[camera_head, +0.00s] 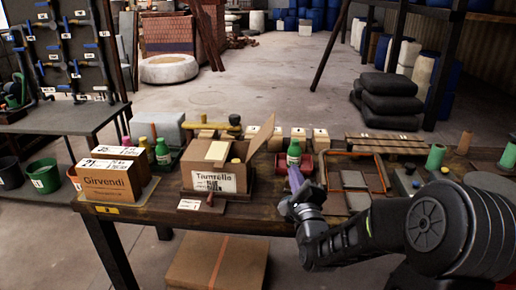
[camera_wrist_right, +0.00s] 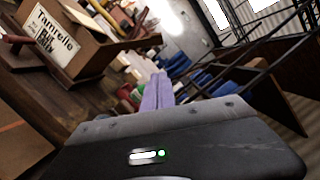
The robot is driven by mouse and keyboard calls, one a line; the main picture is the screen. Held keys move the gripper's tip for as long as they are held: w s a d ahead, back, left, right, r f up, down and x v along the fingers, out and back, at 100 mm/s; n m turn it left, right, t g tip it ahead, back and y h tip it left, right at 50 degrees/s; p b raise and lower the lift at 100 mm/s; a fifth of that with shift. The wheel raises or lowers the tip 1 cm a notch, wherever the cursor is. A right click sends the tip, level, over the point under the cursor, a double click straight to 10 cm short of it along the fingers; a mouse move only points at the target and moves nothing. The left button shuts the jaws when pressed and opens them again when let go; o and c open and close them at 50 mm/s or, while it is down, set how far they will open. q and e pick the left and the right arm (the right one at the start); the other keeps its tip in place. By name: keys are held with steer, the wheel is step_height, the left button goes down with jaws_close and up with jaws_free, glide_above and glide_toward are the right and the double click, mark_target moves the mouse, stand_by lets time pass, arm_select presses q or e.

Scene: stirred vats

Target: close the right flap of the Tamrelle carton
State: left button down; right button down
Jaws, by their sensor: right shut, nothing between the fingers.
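The Tamrelle carton (camera_head: 238,180) is a brown box with a white label, standing on the workbench (camera_head: 150,214). Its right flap (camera_head: 260,135) stands up and leans outward to the right. In the right wrist view the shut fingers (camera_wrist_right: 157,93) point away from the camera, and the carton (camera_wrist_right: 88,58) is at upper left. My left gripper is not in view.
A Girvendi carton (camera_head: 107,183) stands at the bench's left end. An orange-edged frame (camera_head: 352,154) lies to the right.

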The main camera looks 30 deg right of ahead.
steer(key=shift+d+r+m, duration=0.1)
steer(key=shift+m, duration=0.5)
steer(key=w+d+r+p, duration=0.1)
steer(key=w+r+p, duration=0.2)
steer(key=w, duration=0.8)
steer(key=shift+d+r, duration=0.3)
steer(key=shift+d, duration=0.05)
